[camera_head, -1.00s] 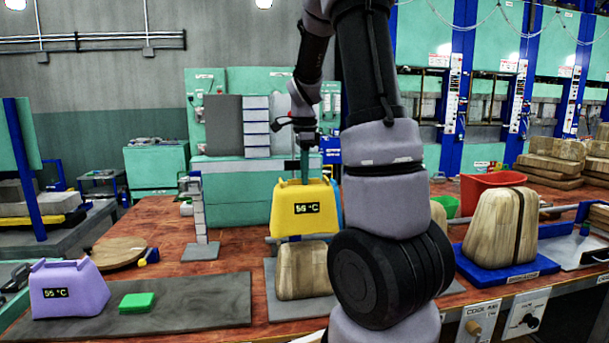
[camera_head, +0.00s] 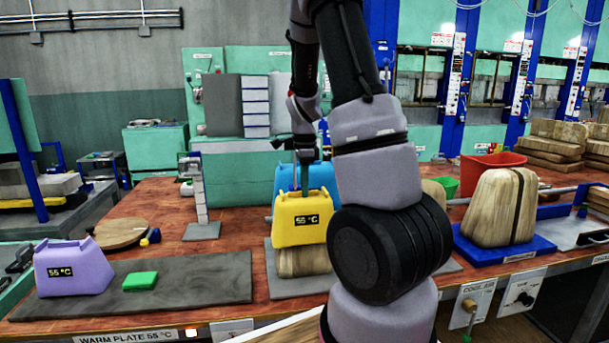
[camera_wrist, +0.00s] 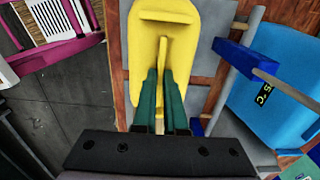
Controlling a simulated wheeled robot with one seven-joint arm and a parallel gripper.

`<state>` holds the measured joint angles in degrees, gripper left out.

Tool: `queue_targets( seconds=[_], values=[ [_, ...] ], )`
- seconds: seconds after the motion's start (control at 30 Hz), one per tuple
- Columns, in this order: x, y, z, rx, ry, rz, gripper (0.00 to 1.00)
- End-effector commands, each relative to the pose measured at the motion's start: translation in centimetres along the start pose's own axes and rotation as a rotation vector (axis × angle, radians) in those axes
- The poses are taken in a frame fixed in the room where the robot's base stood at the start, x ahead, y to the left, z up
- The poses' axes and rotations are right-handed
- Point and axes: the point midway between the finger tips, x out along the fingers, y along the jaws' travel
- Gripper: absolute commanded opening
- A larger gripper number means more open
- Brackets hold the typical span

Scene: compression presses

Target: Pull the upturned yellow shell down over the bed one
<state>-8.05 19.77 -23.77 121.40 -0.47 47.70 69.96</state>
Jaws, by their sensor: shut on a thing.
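The yellow shell (camera_head: 300,218) has a display reading about 55 °C. It stands upright, lower rim down, around the upper part of a pale wooden form (camera_head: 303,263) on a grey plate (camera_head: 285,289). Only the form's lower part shows below the rim. My gripper (camera_head: 304,178) points down from above with green fingers shut on the fin on the shell's top. In the wrist view the fingers (camera_wrist: 164,88) close on the fin of the yellow shell (camera_wrist: 180,22).
A blue shell (camera_head: 292,176) stands close behind the yellow one. A purple shell (camera_head: 72,270) and a green block (camera_head: 140,281) are on the dark warm plate (camera_head: 205,290) at left. A strapped wooden form (camera_head: 500,205) sits on a blue base at right, near a red bin (camera_head: 490,168).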

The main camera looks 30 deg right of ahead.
Motion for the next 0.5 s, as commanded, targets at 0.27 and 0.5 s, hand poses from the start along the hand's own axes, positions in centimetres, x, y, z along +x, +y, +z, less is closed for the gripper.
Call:
queue_targets(
  seconds=[0.27,0.5],
  values=[
    [4.0,0.1,-0.1,0.001,0.001,0.004,0.0],
    [6.4,0.1,0.0,0.001,0.0,0.002,0.0]
  ],
)
